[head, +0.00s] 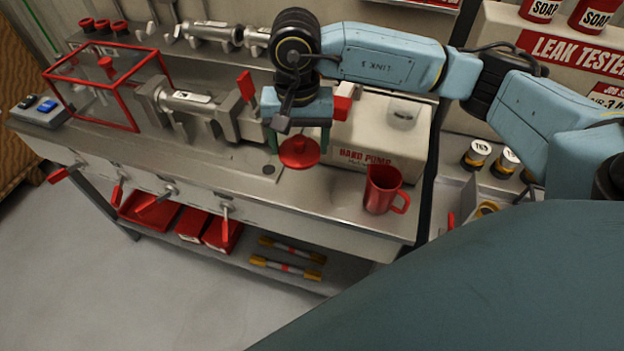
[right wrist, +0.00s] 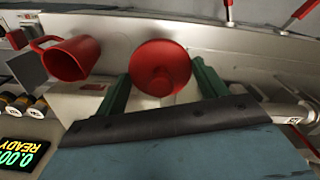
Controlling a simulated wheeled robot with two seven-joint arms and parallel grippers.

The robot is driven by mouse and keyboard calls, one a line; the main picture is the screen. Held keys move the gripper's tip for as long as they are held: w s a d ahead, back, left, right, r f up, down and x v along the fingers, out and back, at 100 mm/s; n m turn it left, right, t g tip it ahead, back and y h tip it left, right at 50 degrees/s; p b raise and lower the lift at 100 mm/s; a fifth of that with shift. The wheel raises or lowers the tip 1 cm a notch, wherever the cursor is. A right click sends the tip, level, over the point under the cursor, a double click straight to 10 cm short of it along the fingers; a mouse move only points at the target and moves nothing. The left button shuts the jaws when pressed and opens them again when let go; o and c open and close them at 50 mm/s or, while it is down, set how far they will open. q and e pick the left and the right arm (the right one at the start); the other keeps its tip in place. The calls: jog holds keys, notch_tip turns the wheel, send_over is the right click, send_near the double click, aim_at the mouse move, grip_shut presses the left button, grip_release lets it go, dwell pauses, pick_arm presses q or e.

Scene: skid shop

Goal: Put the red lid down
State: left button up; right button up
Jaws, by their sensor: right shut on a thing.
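The red lid (head: 299,153) is a round disc with a small knob, at the front of the bench top. My right gripper (head: 298,142) points down over it, with its green fingers on either side. In the right wrist view the lid (right wrist: 160,62) sits between the fingertips of the gripper (right wrist: 160,75), its knob facing the camera. The gripper is shut on the lid. I cannot tell whether the lid's underside touches the bench. A red mug (head: 381,187) stands upright to the right, apart from the lid; it also shows in the right wrist view (right wrist: 72,60). My left gripper is out of view.
The hand pump box (head: 385,150) stands just behind the mug and lid. A metal vise-like fixture (head: 235,115) and a red-framed clear guard (head: 105,85) stand to the left. Bare bench top (head: 215,160) lies left of the lid. Levers project from the bench front.

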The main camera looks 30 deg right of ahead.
aim_at(317, 150)
jog(key=m, duration=0.2)
jog(key=s+d+f+m, duration=0.1)
jog(key=m, duration=0.1)
jog(key=d+f+m, duration=0.1)
jog(key=m, duration=0.1)
jog(key=shift+s+f+m+b, duration=0.15)
jog(key=shift+s+m+b, duration=0.1)
jog(key=shift+m+b, duration=0.15)
jog(key=shift+d+f+m, duration=0.2)
jog(key=shift+d+m, duration=0.05)
jog(key=shift+m, duration=0.35)
jog(key=shift+d+f+m, duration=0.1)
jog(key=shift+d+m, duration=0.05)
jog(key=shift+m, duration=0.35)
jog(key=shift+s+d+f+m, duration=0.1)
jog(key=shift+f+m, duration=0.3)
jog(key=shift+f, duration=0.4)
notch_tip(317, 150, down, 4)
jog(key=shift+f, duration=2.3)
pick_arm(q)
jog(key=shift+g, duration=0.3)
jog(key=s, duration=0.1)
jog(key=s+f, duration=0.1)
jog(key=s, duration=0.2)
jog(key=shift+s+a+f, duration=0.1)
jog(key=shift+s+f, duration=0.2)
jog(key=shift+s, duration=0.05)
